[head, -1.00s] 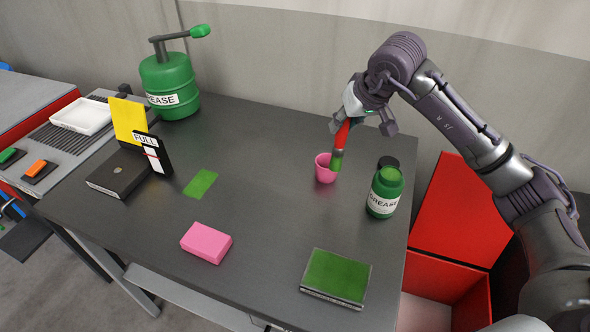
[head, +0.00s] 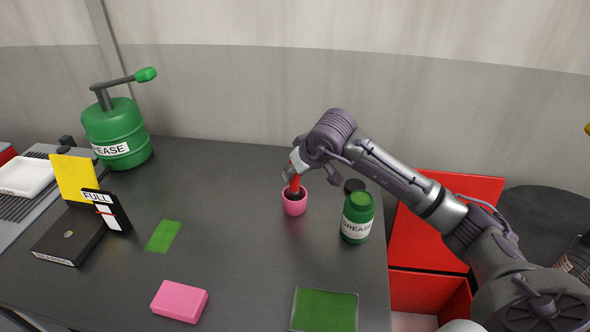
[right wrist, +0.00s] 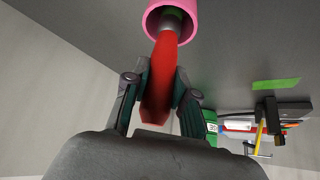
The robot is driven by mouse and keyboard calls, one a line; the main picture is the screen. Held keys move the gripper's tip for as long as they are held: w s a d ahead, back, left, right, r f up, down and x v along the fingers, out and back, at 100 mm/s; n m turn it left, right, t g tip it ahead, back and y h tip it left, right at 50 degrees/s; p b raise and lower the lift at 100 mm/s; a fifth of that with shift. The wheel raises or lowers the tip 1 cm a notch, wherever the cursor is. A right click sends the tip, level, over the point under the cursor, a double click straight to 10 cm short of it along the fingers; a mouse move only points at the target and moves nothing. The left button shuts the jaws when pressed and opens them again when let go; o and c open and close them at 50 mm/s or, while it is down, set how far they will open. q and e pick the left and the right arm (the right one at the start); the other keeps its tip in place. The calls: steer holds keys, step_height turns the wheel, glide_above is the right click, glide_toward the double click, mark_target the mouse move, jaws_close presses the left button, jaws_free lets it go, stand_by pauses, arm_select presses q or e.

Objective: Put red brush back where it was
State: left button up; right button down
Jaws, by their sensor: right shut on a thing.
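The red brush (head: 294,183) stands with its lower end inside the small pink cup (head: 295,207) on the dark table. In the right wrist view the red brush (right wrist: 162,75) runs from between my fingers into the mouth of the pink cup (right wrist: 153,12). My right gripper (head: 292,174) is shut on the upper part of the brush, just above the cup. In the right wrist view the right gripper (right wrist: 160,88) has a finger on each side of the handle. The brush's tip is hidden in the cup. My left gripper is not in view.
A green grease jar (head: 358,217) stands close to the right of the cup. A pink block (head: 179,301) and a green pad (head: 324,310) lie nearer the front. A green grease pump (head: 116,135) and a black box (head: 69,238) are at left. A red bin (head: 430,290) is at right.

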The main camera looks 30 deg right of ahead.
steer(key=shift+f, duration=0.2)
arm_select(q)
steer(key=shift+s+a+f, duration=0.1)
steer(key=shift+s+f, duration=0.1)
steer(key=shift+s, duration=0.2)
arm_select(e)
steer(key=c, duration=0.9)
jaws_free()
steer(key=shift+c, duration=0.2)
steer(key=shift+r, duration=0.25)
arm_select(q)
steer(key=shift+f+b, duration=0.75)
steer(key=shift+b, duration=0.25)
arm_select(e)
steer(key=v, duration=1.1)
steer(key=shift+s+r, duration=0.25)
steer(key=shift+r, duration=0.1)
steer(key=shift+d, duration=0.1)
